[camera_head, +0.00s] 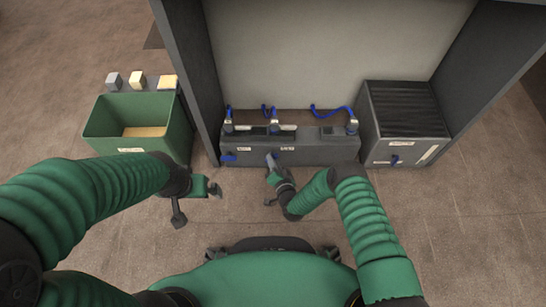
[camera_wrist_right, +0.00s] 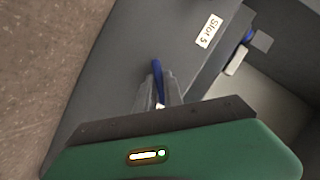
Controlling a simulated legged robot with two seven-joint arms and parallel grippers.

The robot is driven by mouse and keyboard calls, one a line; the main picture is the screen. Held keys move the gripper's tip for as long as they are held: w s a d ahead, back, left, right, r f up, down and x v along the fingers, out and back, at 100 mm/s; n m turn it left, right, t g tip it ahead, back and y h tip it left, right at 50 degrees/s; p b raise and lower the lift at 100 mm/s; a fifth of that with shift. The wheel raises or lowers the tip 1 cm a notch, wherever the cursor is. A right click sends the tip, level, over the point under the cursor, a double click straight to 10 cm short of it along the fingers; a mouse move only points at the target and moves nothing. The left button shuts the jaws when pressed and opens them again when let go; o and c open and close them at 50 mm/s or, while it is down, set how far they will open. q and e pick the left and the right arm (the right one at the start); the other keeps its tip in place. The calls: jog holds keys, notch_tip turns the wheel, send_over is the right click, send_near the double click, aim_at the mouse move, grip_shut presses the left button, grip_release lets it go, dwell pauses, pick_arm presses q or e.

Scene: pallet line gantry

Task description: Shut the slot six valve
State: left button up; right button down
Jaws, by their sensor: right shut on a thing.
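A low grey bench (camera_head: 330,152) stands between the dark gantry posts, with small white labels and blue valve handles on its front. My right gripper (camera_head: 272,163) is at the bench front, shut on a blue valve handle (camera_wrist_right: 158,82), which sticks out between the fingers in the right wrist view. A label reading "Slot 5" (camera_wrist_right: 209,31) is on the same face, a little apart from that handle. Another label (camera_head: 287,149) beside the gripper is too small to read. A second blue handle (camera_head: 229,158) is further left. My left gripper (camera_head: 214,189) hangs left of the bench, its fingers unclear.
A green bin (camera_head: 178,128) stands at the left, with small blocks (camera_head: 137,80) behind it. Blue hoses (camera_head: 335,110) run above the bench. The floor in front is clear.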

jog(key=shift+s+a+f+n+g+h+p, duration=0.2)
jog(key=shift+n+h+p, duration=0.75)
jog(key=shift+n, duration=0.7)
jog(key=shift+s+a+n+g+h+p, duration=0.1)
jog(key=shift+n+g+h+p, duration=0.35)
jog(key=shift+n+h, duration=1)
jog(key=shift+n, duration=0.3)
jog(key=c, duration=1.6)
grip_release()
jog(key=shift+o, duration=0.7)
jog(key=shift+w+r, duration=0.15)
jog(key=shift+w, duration=0.05)
